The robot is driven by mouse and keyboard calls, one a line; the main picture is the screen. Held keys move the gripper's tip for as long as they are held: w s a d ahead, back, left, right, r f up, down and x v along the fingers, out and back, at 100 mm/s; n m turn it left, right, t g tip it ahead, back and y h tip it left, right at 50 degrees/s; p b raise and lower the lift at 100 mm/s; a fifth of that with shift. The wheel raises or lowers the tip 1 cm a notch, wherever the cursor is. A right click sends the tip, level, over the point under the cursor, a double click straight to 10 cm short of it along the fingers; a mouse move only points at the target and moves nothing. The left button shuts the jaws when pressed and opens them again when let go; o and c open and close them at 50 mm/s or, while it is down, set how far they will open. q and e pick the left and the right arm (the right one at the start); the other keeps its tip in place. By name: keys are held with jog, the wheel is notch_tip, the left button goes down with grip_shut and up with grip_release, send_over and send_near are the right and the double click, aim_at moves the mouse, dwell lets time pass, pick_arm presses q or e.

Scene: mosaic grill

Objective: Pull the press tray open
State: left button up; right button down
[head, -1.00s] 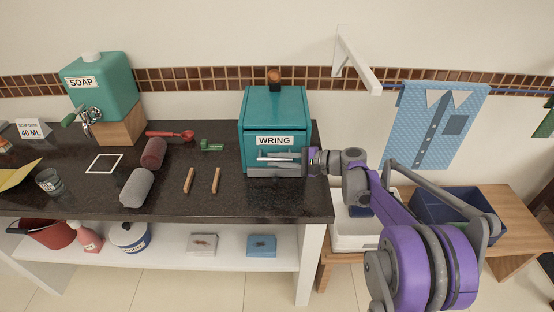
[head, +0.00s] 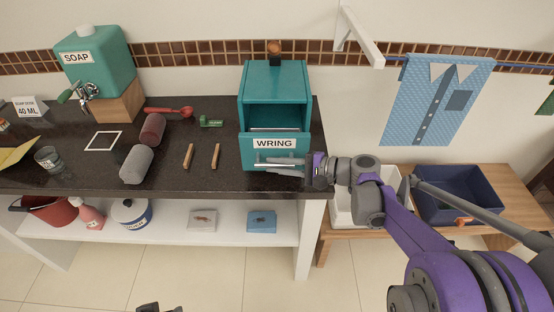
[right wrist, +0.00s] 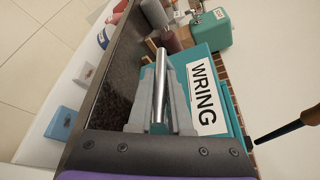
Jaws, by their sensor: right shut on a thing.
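The teal press (head: 274,80) stands on the dark counter, with a wooden knob on top. Its tray (head: 250,146), with a WRING label on the front, is pulled out toward me, and the open inside shows behind the front. My right gripper (head: 270,167) comes from the right and is shut on the tray's metal bar handle (right wrist: 160,95). In the right wrist view, the bar lies between the two grey fingers. A small dark part at the bottom edge of the head view (head: 160,307) may be my left gripper; its jaws cannot be made out.
Two wooden sticks (head: 188,156), a grey roll (head: 137,164) and a dark red roll (head: 152,130) lie left of the press. A teal soap dispenser (head: 100,60) stands farther left. A navy bin (head: 455,195) sits on the wooden bench at right.

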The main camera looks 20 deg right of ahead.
jog(key=c, duration=0.8)
grip_release()
jog(key=shift+c, duration=0.2)
jog(key=v, duration=1)
jog(key=shift+s+d, duration=0.2)
jog(key=shift+d, duration=0.15)
jog(key=shift+r, duration=0.15)
